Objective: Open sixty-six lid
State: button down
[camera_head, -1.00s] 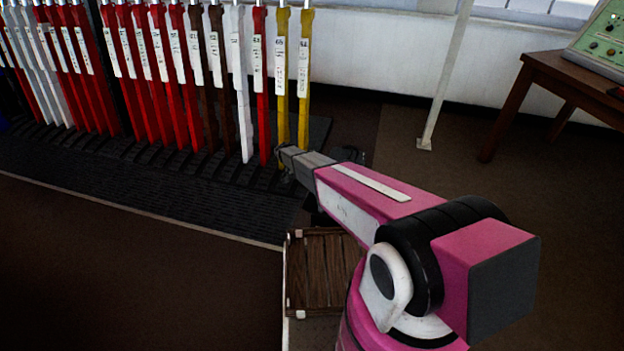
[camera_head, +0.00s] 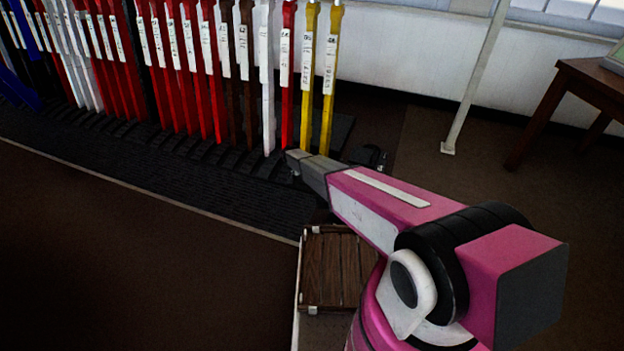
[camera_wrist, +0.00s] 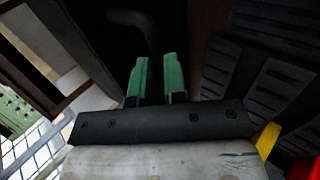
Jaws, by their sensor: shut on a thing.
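My gripper (camera_wrist: 157,78) has two green fingers in the wrist view. They are closed around a dark, curved handle (camera_wrist: 140,22) whose bent end rises beyond the fingertips. The wrist view is dark, and I cannot tell what the handle joins to. In the head view my pink arm reaches toward the foot of two yellow levers (camera_head: 327,80), and the fingers cannot be made out. A small dark object (camera_head: 370,157) shows on the floor just behind the arm. I cannot make out a number sixty-six or a distinct lid.
A row of red, brown and white levers (camera_head: 205,75) stands to the left on a black ribbed platform (camera_head: 225,200). A slatted wooden box (camera_head: 335,268) lies below the arm. A white post (camera_head: 470,85) and a wooden table (camera_head: 590,85) stand right, with bare floor between.

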jog(key=shift+a+f, duration=0.15)
jog(key=shift+f, duration=0.2)
jog(key=c, duration=1.2)
grip_release()
jog(key=shift+o, duration=0.2)
jog(key=shift+w+a+r, duration=0.1)
jog(key=shift+r, duration=0.1)
jog(key=v, duration=1)
jog(key=shift+a+r, duration=0.15)
jog(key=shift+r, duration=0.05)
jog(key=s+d+r+n+t+y, duration=0.1)
jog(key=s+d+r+y, duration=0.3)
jog(key=s+d+r, duration=0.9)
jog(key=s+d+r+n+t+y, duration=0.1)
jog(key=s+d+r+y, duration=0.3)
jog(key=s+d+r, duration=1)
jog(key=s+d+n, duration=0.1)
jog(key=s+d, duration=0.3)
jog(key=shift+s+r+n+t, duration=0.2)
jog(key=shift+s+n+t, duration=0.05)
jog(key=shift+n+t, duration=0.05)
